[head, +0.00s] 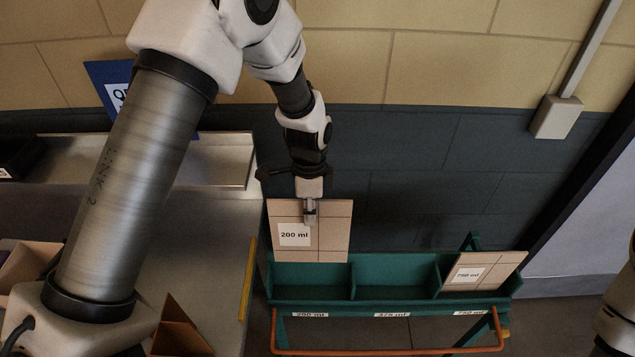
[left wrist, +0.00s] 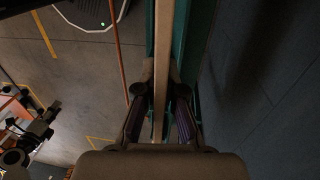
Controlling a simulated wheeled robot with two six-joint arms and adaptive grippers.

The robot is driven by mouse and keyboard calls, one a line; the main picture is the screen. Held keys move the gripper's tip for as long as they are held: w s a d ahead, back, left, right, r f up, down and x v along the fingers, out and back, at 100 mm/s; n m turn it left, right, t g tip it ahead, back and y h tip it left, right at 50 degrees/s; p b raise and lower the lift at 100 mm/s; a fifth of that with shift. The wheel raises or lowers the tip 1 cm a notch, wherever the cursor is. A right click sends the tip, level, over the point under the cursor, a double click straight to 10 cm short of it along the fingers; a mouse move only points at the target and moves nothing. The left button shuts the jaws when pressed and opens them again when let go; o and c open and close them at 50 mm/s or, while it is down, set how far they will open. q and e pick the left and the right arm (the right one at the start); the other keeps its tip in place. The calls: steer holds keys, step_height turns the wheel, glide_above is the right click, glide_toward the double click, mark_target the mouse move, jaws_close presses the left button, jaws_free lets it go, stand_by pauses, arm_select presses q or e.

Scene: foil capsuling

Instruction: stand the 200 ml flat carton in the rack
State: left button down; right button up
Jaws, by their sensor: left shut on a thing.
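The 200 ml flat carton (head: 330,240) is a tan board with a white "200 ml" label, upright above the left compartment of the green rack (head: 390,297). Its lower edge overlaps the compartment opening; I cannot tell whether it touches the bottom. My left gripper (head: 309,212) is shut on the carton's top edge. In the left wrist view the carton (left wrist: 161,90) shows edge-on between the two fingers (left wrist: 160,115), with the green rack (left wrist: 184,45) behind it. My right gripper is not in view.
Another flat carton, labelled 750 ml (head: 485,271), leans in the rack's right compartment. The middle compartment looks empty. An orange bar (head: 390,352) runs along the rack's front. A metal bench (head: 215,240) stands left, and a dark wall is close behind.

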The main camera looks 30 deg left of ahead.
mark_target(310, 256)
arm_select(q)
steer(key=shift+s+f+b, duration=0.25)
steer(key=shift+f+b, duration=0.1)
steer(key=shift+f, duration=0.25)
steer(key=shift+s+f+b, duration=0.2)
steer(key=shift+f+b, duration=0.15)
steer(key=shift+f, duration=0.25)
steer(key=f+b, duration=0.4)
steer(key=f, duration=0.2)
steer(key=f+b, duration=0.4)
steer(key=f, duration=0.3)
steer(key=shift+s+d+f, duration=0.15)
steer(key=shift+s+f, duration=0.05)
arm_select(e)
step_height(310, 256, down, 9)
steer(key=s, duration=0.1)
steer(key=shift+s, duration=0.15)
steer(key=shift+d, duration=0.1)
arm_select(q)
steer(key=c, duration=1.2)
jaws_free()
